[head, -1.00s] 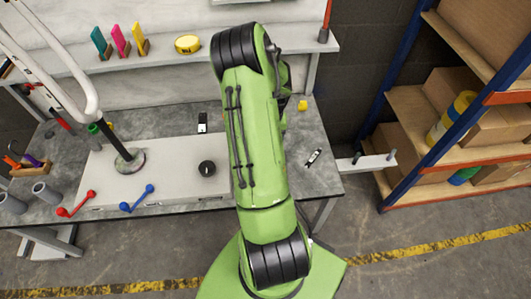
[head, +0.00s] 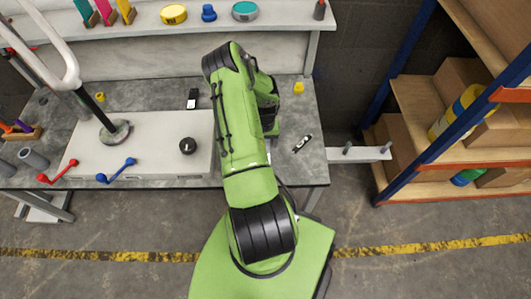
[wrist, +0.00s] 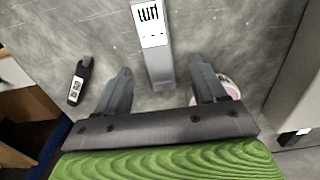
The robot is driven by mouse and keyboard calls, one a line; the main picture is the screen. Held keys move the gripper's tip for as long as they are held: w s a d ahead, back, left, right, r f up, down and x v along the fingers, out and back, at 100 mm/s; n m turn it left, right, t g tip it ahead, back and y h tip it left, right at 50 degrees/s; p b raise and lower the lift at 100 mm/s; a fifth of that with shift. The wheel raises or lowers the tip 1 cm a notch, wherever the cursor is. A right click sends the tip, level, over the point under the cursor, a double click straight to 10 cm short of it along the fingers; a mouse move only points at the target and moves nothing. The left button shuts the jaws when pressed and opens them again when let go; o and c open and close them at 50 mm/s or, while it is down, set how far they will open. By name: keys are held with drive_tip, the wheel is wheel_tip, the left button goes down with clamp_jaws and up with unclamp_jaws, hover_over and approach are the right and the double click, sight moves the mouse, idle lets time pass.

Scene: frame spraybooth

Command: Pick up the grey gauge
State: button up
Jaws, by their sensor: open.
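The grey gauge (wrist: 157,62) lies on the grey bench top in the wrist view, a long flat bar with a white label at its far end. My gripper (wrist: 160,66) is open, with one dark finger on each side of the gauge's near part. I cannot tell whether the fingers touch it. In the head view my green arm reaches over the bench and hides the gauge and the fingers.
A black tool with a white label (wrist: 77,82) lies left of my gripper; a pink-and-white round thing (wrist: 229,86) is partly behind the right finger. A white board (head: 150,150) covers the bench's left-middle. A shelf rack (head: 425,130) stands at right.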

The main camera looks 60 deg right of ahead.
wheel_tip(320, 180, down, 5)
drive_tip(key=shift+s+r+b, duration=0.1)
drive_tip(key=shift+s+b, duration=0.05)
drive_tip(key=shift+b, duration=0.4)
drive_tip(key=shift+c, duration=0.3)
drive_tip(key=c, duration=1.2)
